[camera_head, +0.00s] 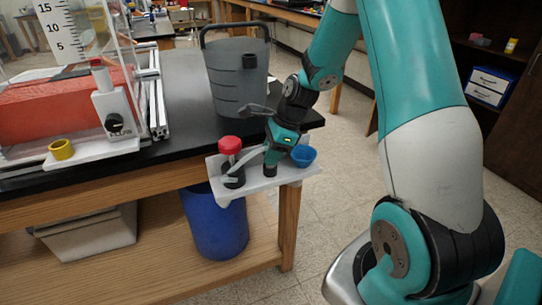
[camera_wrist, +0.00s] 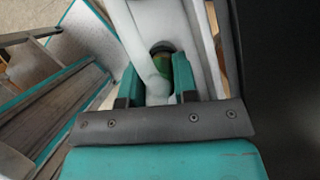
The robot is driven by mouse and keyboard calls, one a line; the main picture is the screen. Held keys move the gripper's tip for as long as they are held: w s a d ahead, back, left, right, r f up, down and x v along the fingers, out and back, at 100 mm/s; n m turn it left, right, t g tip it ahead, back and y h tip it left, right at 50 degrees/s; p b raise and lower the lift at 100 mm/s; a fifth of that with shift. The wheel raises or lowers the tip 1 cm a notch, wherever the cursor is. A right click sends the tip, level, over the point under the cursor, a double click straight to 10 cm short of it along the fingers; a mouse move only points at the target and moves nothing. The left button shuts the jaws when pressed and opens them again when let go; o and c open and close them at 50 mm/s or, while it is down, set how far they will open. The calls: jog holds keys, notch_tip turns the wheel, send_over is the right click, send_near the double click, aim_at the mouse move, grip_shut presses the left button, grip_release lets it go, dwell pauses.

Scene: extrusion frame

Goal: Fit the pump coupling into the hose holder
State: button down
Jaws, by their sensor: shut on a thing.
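My gripper (camera_head: 270,160) is low over the white bracket (camera_head: 258,185) at the bench's front corner, which seems to be the hose holder. In the wrist view, my gripper (camera_wrist: 156,78) has its teal fingers on either side of a pale tube-like piece (camera_wrist: 148,65), probably the pump coupling, and is shut on it. A round opening with a dark rim (camera_wrist: 163,48) shows just beyond that piece. A dark end shows under the fingers in the head view. I cannot tell whether it is seated or above the bracket.
A red-capped black cylinder (camera_head: 231,160) stands on the bracket left of my gripper, and a blue cup (camera_head: 303,155) is to its right. A grey bucket (camera_head: 238,80) stands behind on the black bench. A yellow ring (camera_head: 61,149) is at left; a blue bin (camera_head: 217,225) is below.

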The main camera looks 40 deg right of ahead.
jog(key=shift+f, duration=0.3)
jog(key=c, duration=0.9)
grip_release()
